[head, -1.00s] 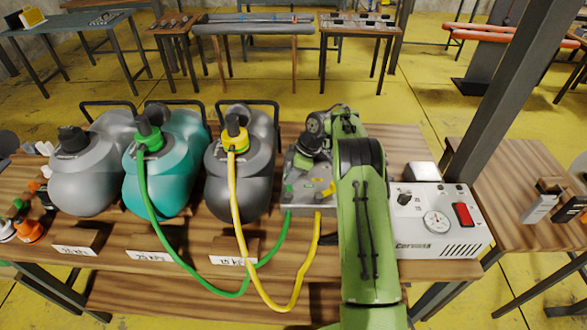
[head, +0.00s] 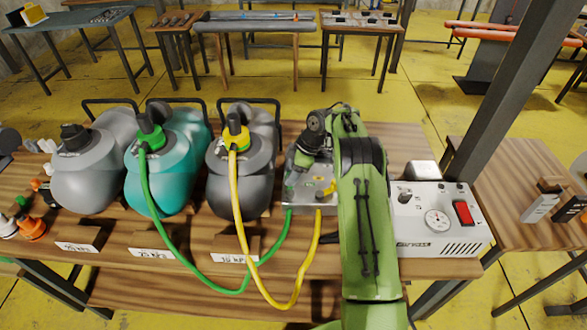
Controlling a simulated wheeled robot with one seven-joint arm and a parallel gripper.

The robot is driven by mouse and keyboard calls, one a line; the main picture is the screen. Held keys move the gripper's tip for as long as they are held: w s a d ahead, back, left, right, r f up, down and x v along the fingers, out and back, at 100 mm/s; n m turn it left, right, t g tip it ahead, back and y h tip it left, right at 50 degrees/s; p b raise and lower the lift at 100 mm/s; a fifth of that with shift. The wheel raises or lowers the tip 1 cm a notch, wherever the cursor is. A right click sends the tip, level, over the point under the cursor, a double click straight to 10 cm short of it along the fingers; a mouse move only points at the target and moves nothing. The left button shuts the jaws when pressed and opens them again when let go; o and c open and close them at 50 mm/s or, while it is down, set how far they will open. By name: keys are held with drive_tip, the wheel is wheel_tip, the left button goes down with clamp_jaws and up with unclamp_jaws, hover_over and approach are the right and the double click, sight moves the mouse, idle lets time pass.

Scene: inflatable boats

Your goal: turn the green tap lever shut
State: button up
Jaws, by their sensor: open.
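The grey metal tap block (head: 300,204) stands on the wooden bench, left of my green arm. The green hose (head: 268,262) and the yellow hose (head: 303,272) run up to its front. A yellow tap lever (head: 327,188) shows on its right part. I cannot make out the green tap lever; my gripper seems to cover the left part of the block where it was seen before. My gripper (head: 303,174) points down over that part, small and dark in this view. It is open; whether it touches the lever cannot be told.
Left of the block stand a black tank (head: 241,180) with a yellow cap, a teal tank (head: 168,180) with a green cap, and a grey tank (head: 88,185). A white gauge box (head: 430,240) stands close on the right. A dark post rises behind it.

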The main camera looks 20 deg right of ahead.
drive_tip(key=p+v, duration=0.4)
drive_tip(key=v, duration=1.1)
drive_tip(key=shift+r, duration=0.35)
drive_tip(key=shift+d, duration=0.1)
drive_tip(key=s+a+r+m+t+h, duration=0.1)
drive_tip(key=s+a+r+m+h, duration=0.2)
drive_tip(key=s+a+r+m, duration=0.85)
drive_tip(key=s+a+m+t+h, duration=0.1)
drive_tip(key=s+a+m+t, duration=0.1)
drive_tip(key=s, duration=2.2)
drive_tip(key=shift+r+t, duration=0.4)
drive_tip(key=shift+r, duration=0.1)
